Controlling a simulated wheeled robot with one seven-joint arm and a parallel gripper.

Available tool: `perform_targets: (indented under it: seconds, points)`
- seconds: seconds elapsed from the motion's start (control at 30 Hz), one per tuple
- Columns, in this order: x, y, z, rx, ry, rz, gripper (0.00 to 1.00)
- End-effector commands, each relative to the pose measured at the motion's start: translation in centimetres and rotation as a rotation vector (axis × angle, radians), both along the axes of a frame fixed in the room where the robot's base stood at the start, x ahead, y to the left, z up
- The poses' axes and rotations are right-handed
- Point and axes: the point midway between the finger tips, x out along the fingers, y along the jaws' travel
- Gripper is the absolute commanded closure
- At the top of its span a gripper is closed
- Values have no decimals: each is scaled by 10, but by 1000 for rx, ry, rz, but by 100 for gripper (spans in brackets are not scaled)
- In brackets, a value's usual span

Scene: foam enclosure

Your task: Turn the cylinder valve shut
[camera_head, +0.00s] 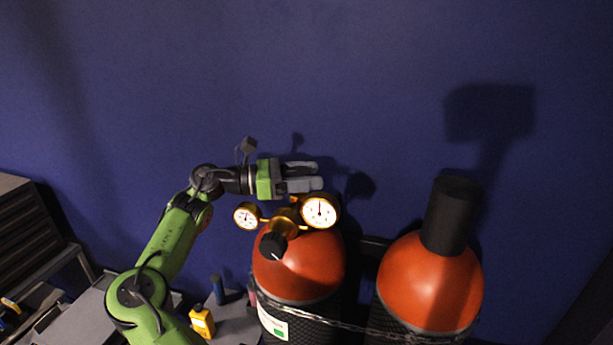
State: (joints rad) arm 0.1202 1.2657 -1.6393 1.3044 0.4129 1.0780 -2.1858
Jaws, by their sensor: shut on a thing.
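An orange-topped gas cylinder (305,270) stands at the lower middle of the head view. Its brass regulator (287,217) carries two white-faced gauges, a small one (246,216) at the left and a larger one (319,211) at the right. A black knob (272,245) sticks out at the front. My gripper (318,175) lies level just behind and above the gauges, fingers pointing right. It is shut on the cylinder valve, with a narrow gap between the fingers. The fingers and gauges hide the valve's handwheel, so its turn cannot be seen.
A second orange cylinder (430,282) with a black cap (452,212) stands close on the right. A chain (345,325) runs across both. A blue wall (400,90) is close behind. A yellow bottle (202,322) and a blue can (218,290) stand at the lower left.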

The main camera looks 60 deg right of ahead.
Motion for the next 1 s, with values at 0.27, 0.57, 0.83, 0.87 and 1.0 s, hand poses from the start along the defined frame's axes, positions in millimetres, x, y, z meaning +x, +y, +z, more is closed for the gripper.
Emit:
perform_targets:
  seconds: [0.27,0.57,0.83,0.87,1.0]
  points:
    - [0,0,-2,5,0,-13,73]
    - [-2,1,-2,4,0,-245,74]
    - [-2,5,-3,6,0,-385,74]
    - [-2,6,-3,7,1,-392,74]
    - [-2,7,-4,8,1,-400,74]
